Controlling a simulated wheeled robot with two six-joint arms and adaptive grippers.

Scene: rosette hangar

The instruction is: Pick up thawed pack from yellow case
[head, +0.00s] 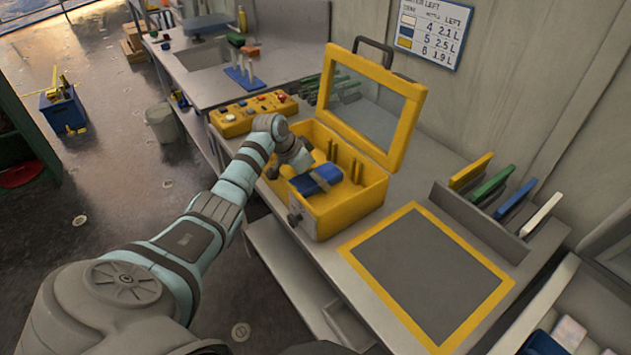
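The yellow case (340,213) stands open on the workbench, its windowed lid (413,128) raised at the back right. A blue pack (317,180) with a greyish band lies tilted inside the case, towards the front. My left gripper (303,163) reaches down into the case from the left, right beside the pack's upper left end. The fingertips are small and partly hidden, so I cannot tell whether they touch the pack or are open or shut. My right gripper is out of view. Whether the pack is thawed does not show.
A yellow-framed grey mat (429,278) lies empty right of the case. Behind it a grey rack (479,223) holds coloured panels. A yellow button box (253,114) sits left of the case. An open container (575,320) is at lower right.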

